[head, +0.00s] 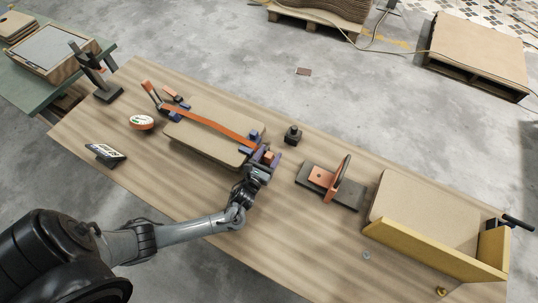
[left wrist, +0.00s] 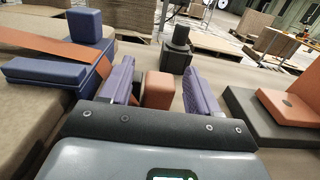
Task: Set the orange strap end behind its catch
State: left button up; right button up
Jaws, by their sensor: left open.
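The orange strap (head: 215,127) runs across the stack of curved boards (head: 200,140), and shows at the left in the left wrist view (left wrist: 45,42). Its near end drops beside the blue blocks (head: 250,139), also seen in the left wrist view (left wrist: 45,72). An orange block (left wrist: 158,90), perhaps the strap end, stands between the purple fingers of my left gripper (left wrist: 150,90); gaps show on both sides. In the head view the left gripper (head: 266,158) is at the stack's right end. Whether block and strap join is hidden. My right gripper is not in view.
A small black post (head: 293,135) stands just beyond the gripper. To the right are a dark base with an orange upright (head: 330,185) and a board in a yellow-sided holder (head: 430,250). A round white-and-orange item (head: 141,122) and a small dark display (head: 105,154) lie left.

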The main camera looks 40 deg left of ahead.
pick_arm(q)
jog(key=p+v, duration=0.2)
jog(key=v, duration=0.9)
jog(key=shift+r, duration=0.1)
jog(key=shift+s+d, duration=0.15)
jog(key=shift+s, duration=0.4)
